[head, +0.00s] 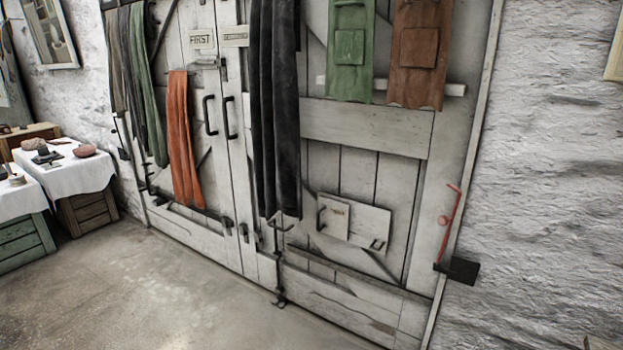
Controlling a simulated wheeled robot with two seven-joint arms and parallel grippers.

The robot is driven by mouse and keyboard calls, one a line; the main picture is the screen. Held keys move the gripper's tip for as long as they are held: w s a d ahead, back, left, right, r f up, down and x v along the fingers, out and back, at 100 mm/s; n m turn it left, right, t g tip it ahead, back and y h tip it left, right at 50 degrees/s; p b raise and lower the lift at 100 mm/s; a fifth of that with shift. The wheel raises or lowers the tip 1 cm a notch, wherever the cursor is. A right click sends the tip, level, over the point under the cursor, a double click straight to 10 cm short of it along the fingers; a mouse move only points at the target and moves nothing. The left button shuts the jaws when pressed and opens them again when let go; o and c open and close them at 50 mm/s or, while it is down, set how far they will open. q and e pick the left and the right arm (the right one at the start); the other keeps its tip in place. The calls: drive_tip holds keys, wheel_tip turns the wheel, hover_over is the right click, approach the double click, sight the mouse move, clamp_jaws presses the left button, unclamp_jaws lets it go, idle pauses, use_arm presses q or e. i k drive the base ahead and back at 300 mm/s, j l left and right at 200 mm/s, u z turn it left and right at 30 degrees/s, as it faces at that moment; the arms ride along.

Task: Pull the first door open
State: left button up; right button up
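The first door (212,165) is a whitewashed plank leaf in the left middle of the head view. A sign reading FIRST (201,39) is fixed near its top. Its black bar handle (209,115) is left of the seam between two leaves. The leaf looks shut, flush with its neighbour. A latch (208,63) is below the sign, and dark bolts (227,225) are low near the seam. An orange cloth (181,140) hangs over part of the door. Neither of my grippers is in view.
A second leaf (365,128) with its own black handle (229,117) adjoins on the right. Dark cloths (275,110) and green and brown pocketed pieces hang there. White-draped tables (75,175) stand at left. The concrete floor (150,300) in front is clear.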

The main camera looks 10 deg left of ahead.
sight(171, 110)
drive_tip(key=i+j+u, duration=0.2)
drive_tip(key=i+u, duration=0.65)
drive_tip(key=i, duration=0.2)
drive_tip(key=i+l+u, duration=0.15)
drive_tip(key=i+u, duration=0.3)
drive_tip(key=i+j+z, duration=0.3)
drive_tip(key=i, duration=0.3)
drive_tip(key=i+j+z, duration=0.25)
drive_tip(key=i+j, duration=0.35)
